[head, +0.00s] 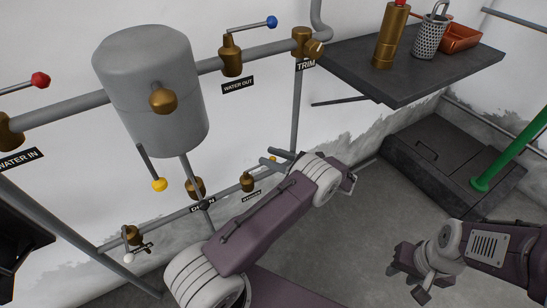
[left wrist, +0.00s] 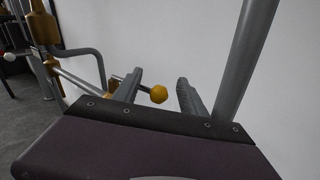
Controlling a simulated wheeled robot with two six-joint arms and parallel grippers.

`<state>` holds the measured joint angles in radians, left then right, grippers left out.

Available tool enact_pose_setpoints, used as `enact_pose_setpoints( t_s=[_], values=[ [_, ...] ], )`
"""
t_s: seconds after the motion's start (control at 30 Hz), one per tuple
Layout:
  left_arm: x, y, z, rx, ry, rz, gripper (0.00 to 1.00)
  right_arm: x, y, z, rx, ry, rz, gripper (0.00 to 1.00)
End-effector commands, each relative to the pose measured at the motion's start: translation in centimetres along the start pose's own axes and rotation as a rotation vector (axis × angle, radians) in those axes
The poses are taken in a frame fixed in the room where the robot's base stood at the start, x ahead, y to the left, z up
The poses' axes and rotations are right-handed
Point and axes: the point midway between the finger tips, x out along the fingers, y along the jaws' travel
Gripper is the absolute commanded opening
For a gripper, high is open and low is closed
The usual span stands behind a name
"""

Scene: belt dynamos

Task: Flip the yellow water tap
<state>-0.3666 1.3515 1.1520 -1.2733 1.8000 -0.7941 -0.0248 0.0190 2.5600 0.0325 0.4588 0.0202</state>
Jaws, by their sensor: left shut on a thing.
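My left gripper (head: 273,158) is at the lower pipe, beside the wall. A yellow ball knob shows between its fingers (left wrist: 158,94) in the left wrist view, on the end of a short lever. The gripper is shut on this tap's handle, though the finger contact is not clear. In the head view the knob is mostly hidden by the fingers. The brass body of a lower tap (head: 247,182) stands just left of the gripper. Another yellow knob (head: 159,184) hangs on a lever below the grey tank. My right gripper (head: 405,278) is over the floor, away from the taps; its opening is unclear.
A grey tank (head: 155,70) hangs on the pipes. Other taps have a red knob (head: 40,80), a blue knob (head: 271,22) and a white knob (head: 128,258). A dark shelf (head: 410,75) holds a brass cylinder, a perforated holder and an orange tray. A green post (head: 510,150) stands right.

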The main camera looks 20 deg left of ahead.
Motion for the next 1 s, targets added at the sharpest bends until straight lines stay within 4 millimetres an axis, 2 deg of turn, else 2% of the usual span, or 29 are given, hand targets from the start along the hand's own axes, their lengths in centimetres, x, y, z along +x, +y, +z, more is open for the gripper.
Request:
enact_pose_setpoints(
  t_s=[0.03, 0.67, 0.77, 1.0],
  values=[
    [0.1, 0.0, -1.0, 0.009, 0.017, 0.000, 0.45, 0.2, 0.0, 0.0, 0.000, 0.000, 0.000, 0.36],
    [-0.5, 0.0, -1.2, 0.008, 0.017, -0.005, 0.45, 0.2, 0.0, 0.0, 0.000, 0.000, 0.000, 0.36],
    [-1.8, 0.0, -1.0, 0.004, 0.014, -0.008, 0.45, -0.1, 0.0, 0.0, 0.000, 0.000, 0.000, 0.36],
    [-6.4, 0.1, -0.7, -0.003, 0.005, -0.008, 0.45, -0.3, 0.0, 0.0, 0.000, 0.000, 0.000, 0.36]
  ],
)
